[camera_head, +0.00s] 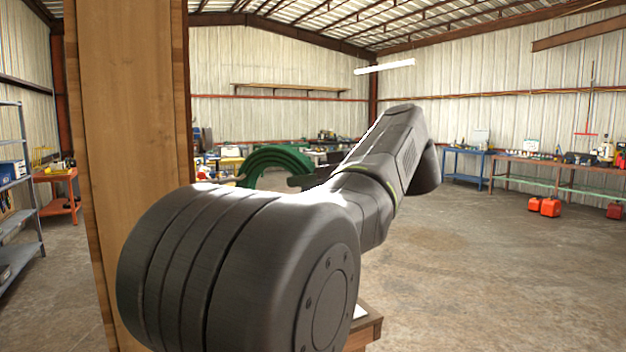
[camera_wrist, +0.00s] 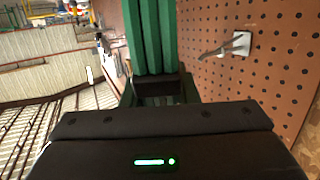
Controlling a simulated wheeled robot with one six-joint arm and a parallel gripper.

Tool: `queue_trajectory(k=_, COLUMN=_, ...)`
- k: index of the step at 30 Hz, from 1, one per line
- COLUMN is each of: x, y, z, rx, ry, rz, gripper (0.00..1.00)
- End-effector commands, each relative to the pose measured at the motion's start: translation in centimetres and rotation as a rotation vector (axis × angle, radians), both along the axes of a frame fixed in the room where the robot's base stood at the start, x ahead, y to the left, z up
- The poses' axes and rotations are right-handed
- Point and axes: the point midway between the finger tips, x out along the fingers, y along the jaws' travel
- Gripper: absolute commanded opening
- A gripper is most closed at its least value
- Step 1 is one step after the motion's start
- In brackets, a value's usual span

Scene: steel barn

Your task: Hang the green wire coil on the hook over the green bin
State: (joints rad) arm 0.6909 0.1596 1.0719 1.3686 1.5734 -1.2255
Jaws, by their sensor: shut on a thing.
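The green wire coil (camera_head: 275,160) shows as a thick green arc beyond my arm in the head view. In the wrist view the coil (camera_wrist: 152,35) is a ribbed green band rising from between my fingers. My gripper (camera_wrist: 158,88) is shut on it and holds it up in the air. A metal hook (camera_wrist: 214,50) on a white plate sticks out of the brown pegboard, right of the coil and apart from it. The coil's lower part is hidden by my gripper. I see no green bin in either view.
The perforated pegboard (camera_wrist: 285,60) stands close on the right in the wrist view. A tall wooden panel (camera_head: 130,120) blocks the left of the head view. A wooden corner (camera_head: 370,325) shows below my arm. The concrete floor (camera_head: 480,270) at right is clear.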

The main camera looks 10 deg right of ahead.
Motion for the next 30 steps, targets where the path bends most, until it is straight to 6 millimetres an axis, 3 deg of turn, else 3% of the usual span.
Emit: queue_trajectory(k=30, x=-1.8, y=5.6, z=-0.5, rx=0.0, ry=-0.003, rz=0.001, gripper=0.0)
